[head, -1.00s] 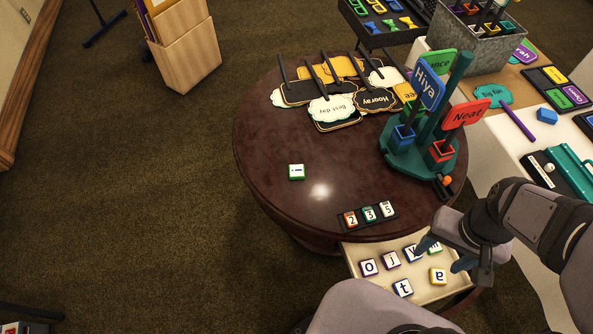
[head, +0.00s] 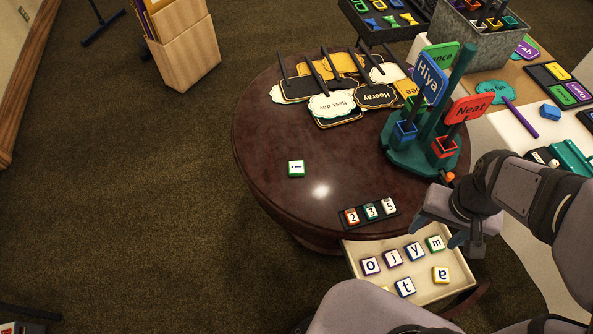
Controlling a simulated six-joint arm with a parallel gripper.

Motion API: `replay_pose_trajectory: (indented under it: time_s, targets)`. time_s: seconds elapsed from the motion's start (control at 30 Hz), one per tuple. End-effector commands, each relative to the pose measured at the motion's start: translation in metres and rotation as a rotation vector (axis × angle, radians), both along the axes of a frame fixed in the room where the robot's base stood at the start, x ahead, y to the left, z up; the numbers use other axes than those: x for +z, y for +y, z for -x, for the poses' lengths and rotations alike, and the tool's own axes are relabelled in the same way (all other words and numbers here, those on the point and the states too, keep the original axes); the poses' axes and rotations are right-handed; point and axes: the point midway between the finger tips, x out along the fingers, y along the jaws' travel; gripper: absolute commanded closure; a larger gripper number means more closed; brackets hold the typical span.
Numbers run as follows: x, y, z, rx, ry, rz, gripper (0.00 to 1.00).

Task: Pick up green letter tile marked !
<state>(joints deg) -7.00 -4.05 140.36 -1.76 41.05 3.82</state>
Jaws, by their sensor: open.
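The green letter tile marked ! (head: 296,168) has a white top face and green sides. It lies flat and alone on the left part of the round dark table (head: 262,150), with its mark turned sideways. My gripper (head: 437,235) is open and empty at the lower right, above the table's front right edge and the back of the drawer. It is well to the right of the tile and lower in the picture. Nothing hides the tile.
An open drawer (head: 424,296) at the front holds several letter tiles, including a green-edged m tile (head: 435,244). A black rack (head: 372,221) holds three number tiles. A teal sign stand (head: 408,160) and flat signs (head: 333,104) occupy the back and right. Table around the tile is clear.

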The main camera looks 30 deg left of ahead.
Motion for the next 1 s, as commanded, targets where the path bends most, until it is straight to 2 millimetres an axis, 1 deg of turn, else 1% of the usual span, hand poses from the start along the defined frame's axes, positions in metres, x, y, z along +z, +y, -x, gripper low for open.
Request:
replay_pose_trajectory:
  time_s: [0.03, 0.07, 0.1, 0.17, 0.2, 0.27, 0.3, 0.37, 0.4, 0.47, 0.5, 0.6, 0.7, 0.8, 0.9, 1.0]
  targets:
    - [-0.018, 0.016, -0.016, 0.040, -0.020, 0.003, 0.41]
    - [-0.023, 0.027, -0.025, 0.060, -0.033, 0.004, 0.41]
    - [-0.030, 0.044, -0.038, 0.093, -0.053, 0.006, 0.41]
    - [-0.041, 0.073, -0.056, 0.140, -0.086, 0.005, 0.41]
    - [-0.047, 0.096, -0.068, 0.175, -0.109, 0.003, 0.41]
    - [-0.058, 0.132, -0.081, 0.223, -0.145, -0.006, 0.41]
    - [-0.064, 0.157, -0.088, 0.253, -0.168, -0.012, 0.41]
    - [-0.073, 0.195, -0.093, 0.298, -0.199, -0.026, 0.41]
    - [-0.078, 0.220, -0.095, 0.326, -0.220, -0.037, 0.41]
    - [-0.085, 0.255, -0.094, 0.365, -0.247, -0.054, 0.41]
    - [-0.088, 0.276, -0.092, 0.386, -0.264, -0.066, 0.41]
    - [-0.095, 0.319, -0.084, 0.430, -0.294, -0.092, 0.41]
    - [-0.098, 0.348, -0.077, 0.457, -0.313, -0.111, 0.41]
    - [-0.099, 0.362, -0.072, 0.471, -0.324, -0.122, 0.41]
    - [-0.098, 0.366, -0.071, 0.474, -0.327, -0.126, 0.41]
    - [-0.100, 0.367, -0.072, 0.473, -0.326, -0.125, 0.41]
